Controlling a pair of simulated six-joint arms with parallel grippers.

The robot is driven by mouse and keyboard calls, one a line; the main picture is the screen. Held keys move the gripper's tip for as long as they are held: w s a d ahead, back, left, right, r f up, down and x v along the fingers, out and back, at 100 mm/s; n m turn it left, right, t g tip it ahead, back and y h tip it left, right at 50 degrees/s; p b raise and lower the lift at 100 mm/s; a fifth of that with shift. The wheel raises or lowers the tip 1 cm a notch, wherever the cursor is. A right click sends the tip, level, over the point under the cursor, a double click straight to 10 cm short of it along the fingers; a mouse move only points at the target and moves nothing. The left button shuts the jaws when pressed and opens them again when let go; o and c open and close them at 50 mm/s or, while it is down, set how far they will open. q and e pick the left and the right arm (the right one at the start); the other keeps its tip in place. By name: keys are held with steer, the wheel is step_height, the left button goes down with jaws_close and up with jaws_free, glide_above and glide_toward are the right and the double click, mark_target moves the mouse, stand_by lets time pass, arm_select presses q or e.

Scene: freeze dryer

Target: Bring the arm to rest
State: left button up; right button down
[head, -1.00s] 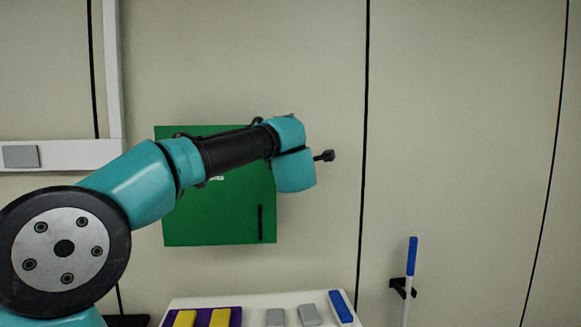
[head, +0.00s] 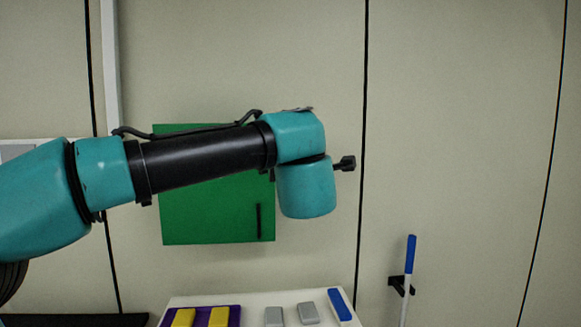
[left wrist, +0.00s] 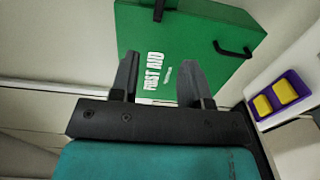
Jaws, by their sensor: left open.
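My left arm reaches in from the left in the head view, its teal and black links crossing in front of the green first aid box (head: 215,222) on the wall. In the head view its wrist end is a teal block with a small dark knob on its right side, and the fingers do not show. In the left wrist view my left gripper (left wrist: 160,80) is open, with two dark fingers apart and nothing between them. Beyond the fingers is the first aid box (left wrist: 200,50), with white lettering and a black handle. My right gripper is in neither view.
Below the arm is a white surface (head: 257,302) with a purple tray (head: 204,313) of yellow blocks, grey blocks (head: 308,313) and a blue-and-white item (head: 340,305). A blue-topped stick (head: 410,255) stands in a black wall holder (head: 398,285).

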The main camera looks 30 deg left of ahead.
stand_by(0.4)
